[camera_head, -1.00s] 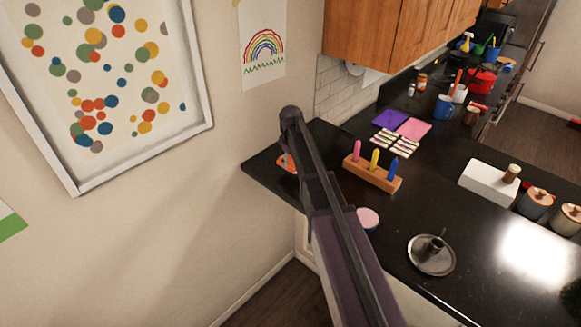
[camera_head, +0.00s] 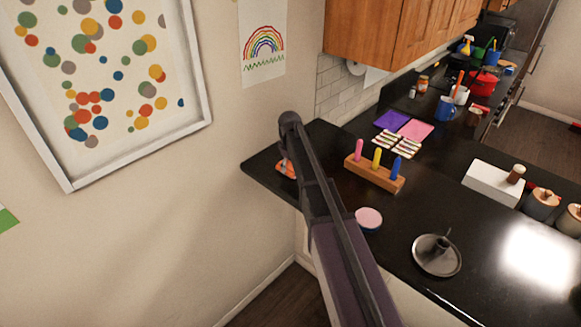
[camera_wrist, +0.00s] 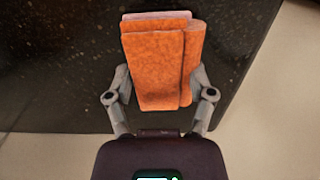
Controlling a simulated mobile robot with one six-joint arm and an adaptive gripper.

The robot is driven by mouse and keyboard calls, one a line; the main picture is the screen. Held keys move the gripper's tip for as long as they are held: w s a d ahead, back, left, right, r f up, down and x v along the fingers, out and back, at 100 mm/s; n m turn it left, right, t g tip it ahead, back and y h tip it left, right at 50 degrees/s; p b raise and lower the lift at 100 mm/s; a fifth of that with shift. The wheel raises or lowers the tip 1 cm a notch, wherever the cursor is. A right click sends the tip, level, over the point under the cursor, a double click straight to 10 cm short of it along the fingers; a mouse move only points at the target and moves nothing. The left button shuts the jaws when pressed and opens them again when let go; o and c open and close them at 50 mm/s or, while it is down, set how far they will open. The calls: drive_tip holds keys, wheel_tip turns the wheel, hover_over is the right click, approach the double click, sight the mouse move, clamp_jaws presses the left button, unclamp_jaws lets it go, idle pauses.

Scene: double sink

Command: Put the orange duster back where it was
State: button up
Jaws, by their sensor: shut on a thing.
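The orange duster (camera_wrist: 158,68) is a folded, soft-looking block with a pale pink layer at its far edge in the wrist view. My gripper (camera_wrist: 160,76) has one finger on each side of it and is shut on it. The duster is over the dark counter; whether it touches the counter I cannot tell. In the head view only a little of the duster (camera_head: 287,169) shows, at the counter's left corner. My arm hides the rest of it and most of the gripper there.
The dark counter (camera_head: 330,140) ends at the wall on the left. Right of my arm are a wooden rack (camera_head: 373,174) with pink, yellow and blue upright pieces, a pink-topped round dish (camera_head: 368,219) and a metal candle holder (camera_head: 437,257). Purple (camera_head: 391,119) and pink sheets lie behind.

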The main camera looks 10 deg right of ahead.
sight(290, 166)
drive_tip(key=shift+f, duration=0.2)
drive_tip(key=o, duration=1)
drive_tip(key=shift+c, duration=0.2)
drive_tip(key=shift+r, duration=0.15)
wheel_tip(290, 166, up, 12)
drive_tip(key=p, duration=1.2)
drive_tip(key=shift+r, duration=0.1)
drive_tip(key=s+m, duration=0.7)
drive_tip(key=s, duration=2.2)
drive_tip(key=shift+s+d, duration=0.15)
drive_tip(key=shift+d, duration=0.05)
